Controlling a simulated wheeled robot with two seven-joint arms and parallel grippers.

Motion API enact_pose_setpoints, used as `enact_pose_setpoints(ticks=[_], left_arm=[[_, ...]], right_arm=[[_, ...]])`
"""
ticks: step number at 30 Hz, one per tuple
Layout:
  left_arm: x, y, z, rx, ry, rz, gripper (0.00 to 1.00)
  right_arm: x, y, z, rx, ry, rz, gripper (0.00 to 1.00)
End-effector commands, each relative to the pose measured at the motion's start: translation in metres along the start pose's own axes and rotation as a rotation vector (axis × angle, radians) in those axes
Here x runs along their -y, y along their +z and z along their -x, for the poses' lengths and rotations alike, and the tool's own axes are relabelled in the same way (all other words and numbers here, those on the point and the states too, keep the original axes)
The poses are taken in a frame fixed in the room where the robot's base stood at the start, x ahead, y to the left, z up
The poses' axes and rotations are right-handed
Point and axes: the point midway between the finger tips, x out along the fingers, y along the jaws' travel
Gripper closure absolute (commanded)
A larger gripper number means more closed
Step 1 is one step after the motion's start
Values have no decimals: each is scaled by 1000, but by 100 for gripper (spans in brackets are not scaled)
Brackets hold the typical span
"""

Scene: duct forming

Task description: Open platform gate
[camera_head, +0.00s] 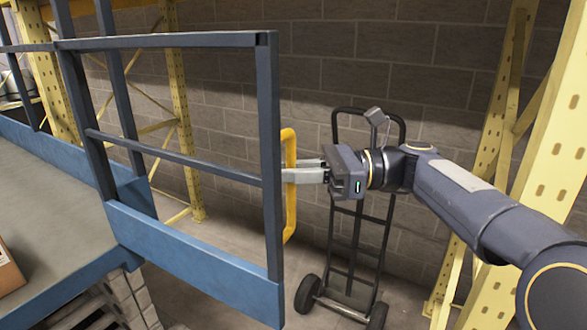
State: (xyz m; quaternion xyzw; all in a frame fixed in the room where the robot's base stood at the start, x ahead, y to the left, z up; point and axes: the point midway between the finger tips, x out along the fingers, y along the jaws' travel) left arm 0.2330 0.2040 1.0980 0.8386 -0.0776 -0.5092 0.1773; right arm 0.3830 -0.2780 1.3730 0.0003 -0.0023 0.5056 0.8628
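The platform gate (185,245) is a dark blue-grey rail frame with a bright blue lower panel. It reaches right from the platform and stands out past the grey deck, over the floor. A yellow vertical handle (290,220) is fixed on its free end post (269,120). My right gripper (292,172) comes in from the right at mid-height of the handle. One finger passes in front of the handle and the other appears behind it, so it looks shut on the handle. My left gripper is not in view.
The platform deck (50,215) is at the left, with a cardboard box (8,272) at its edge. A black hand truck (350,255) stands behind my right gripper. Yellow rack uprights (545,150) stand at the right. A grey block wall (350,50) closes the back.

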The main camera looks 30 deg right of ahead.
Motion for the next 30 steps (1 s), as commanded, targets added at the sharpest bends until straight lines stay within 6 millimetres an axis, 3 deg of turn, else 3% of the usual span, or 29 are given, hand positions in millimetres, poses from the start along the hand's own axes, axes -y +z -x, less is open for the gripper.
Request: enact_pose_setpoints(ticks=[9,10,14,23,30], left_arm=[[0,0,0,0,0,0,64],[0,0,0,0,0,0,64],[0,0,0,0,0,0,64],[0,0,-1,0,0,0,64],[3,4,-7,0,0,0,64]], right_arm=[[0,-1,-1,-3,1,-3,100],[0,-1,-1,-4,1,-3,82],[0,-1,-1,-3,1,-2,67],[0,-1,2,-2,0,0,67],[2,-3,38,-3,-4,-1,67]])
